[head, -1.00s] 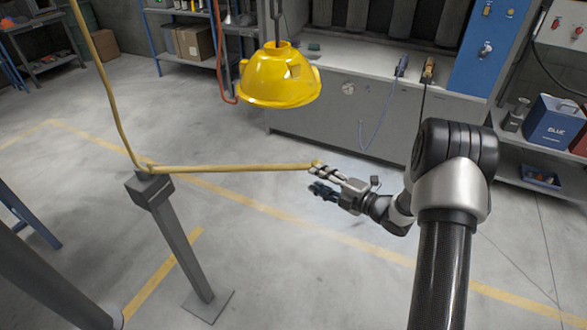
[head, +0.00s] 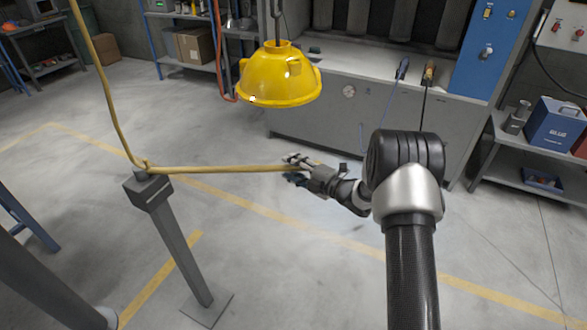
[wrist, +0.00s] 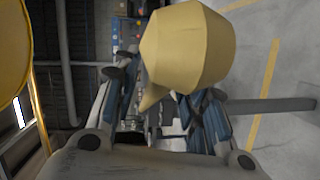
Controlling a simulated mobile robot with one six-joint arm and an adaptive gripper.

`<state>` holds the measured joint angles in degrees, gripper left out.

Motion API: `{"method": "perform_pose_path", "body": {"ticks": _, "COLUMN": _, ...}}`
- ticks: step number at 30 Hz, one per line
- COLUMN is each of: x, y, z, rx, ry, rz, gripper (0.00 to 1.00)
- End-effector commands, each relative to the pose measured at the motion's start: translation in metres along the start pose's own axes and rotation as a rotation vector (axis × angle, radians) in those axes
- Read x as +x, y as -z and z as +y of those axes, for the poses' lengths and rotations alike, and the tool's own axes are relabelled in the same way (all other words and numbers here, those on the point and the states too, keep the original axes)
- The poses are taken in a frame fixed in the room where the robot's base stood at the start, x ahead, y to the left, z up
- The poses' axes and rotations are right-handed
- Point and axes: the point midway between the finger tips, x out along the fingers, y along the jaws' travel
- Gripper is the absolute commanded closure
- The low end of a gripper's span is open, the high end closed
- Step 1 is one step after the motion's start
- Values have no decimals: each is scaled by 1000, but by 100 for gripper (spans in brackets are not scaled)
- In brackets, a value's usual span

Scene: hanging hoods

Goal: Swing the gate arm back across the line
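The gate arm (head: 225,169) is a thin yellow bar. It runs roughly level to the right from the top of a grey post (head: 178,240), above the yellow floor line (head: 250,210). My gripper (head: 296,170) is near the bar's free end, with one finger above the bar and one below it in the head view. In the wrist view the bar's blunt yellow end (wrist: 190,45) looms close to the camera and partly covers the right finger. The fingers (wrist: 150,105) look spread, with the bar between them; any contact is hard to see.
A yellow hood (head: 280,80) hangs on a chain above and behind my gripper. A grey workbench (head: 330,105) stands behind it. A shelf with a blue box (head: 557,122) is at the right. The floor around the post is mostly clear.

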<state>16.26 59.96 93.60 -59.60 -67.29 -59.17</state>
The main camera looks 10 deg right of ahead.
Motion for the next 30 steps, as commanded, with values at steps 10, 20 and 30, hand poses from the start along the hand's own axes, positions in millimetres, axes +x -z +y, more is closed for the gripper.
{"method": "perform_pose_path", "body": {"ticks": 10, "x": 0, "y": 0, "z": 0, "rx": 0, "ry": 0, "rz": 0, "gripper": 86}}
{"method": "perform_pose_path", "body": {"ticks": 20, "x": 0, "y": 0, "z": 0, "rx": 0, "ry": 0, "rz": 0, "gripper": 100}}
{"method": "perform_pose_path", "body": {"ticks": 30, "x": -2, "y": 1, "z": -1, "rx": 1, "ry": 0, "rz": -1, "gripper": 100}}
